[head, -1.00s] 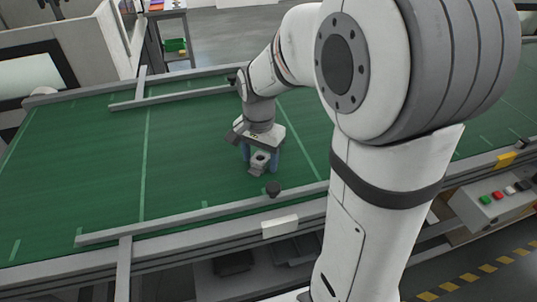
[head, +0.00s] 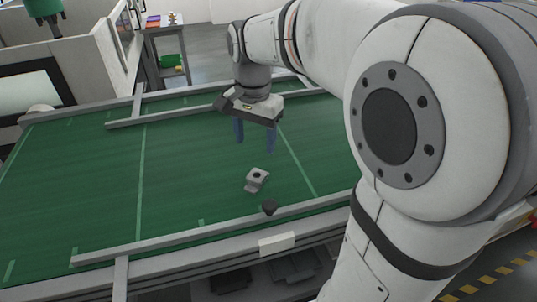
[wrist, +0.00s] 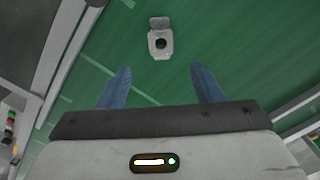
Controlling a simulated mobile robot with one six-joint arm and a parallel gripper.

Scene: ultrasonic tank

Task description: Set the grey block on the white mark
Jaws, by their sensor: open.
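The grey block (head: 254,185) lies on the green conveyor belt (head: 90,180), near its front rail. It has a dark round hole on top and a smaller step at one side. It also shows at the top middle of the wrist view (wrist: 160,54). My gripper (head: 255,143) is open and empty above the belt, higher than the block and farther back, with its blue fingers apart from it. In the wrist view the block is beyond the fingertips (wrist: 160,72), between their lines. I cannot make out a white mark on the belt; only pale green lines show there.
Grey rails run along the belt's front (head: 170,240) and back (head: 180,112). A white plate (head: 277,242) is on the front frame. The belt's left part is clear.

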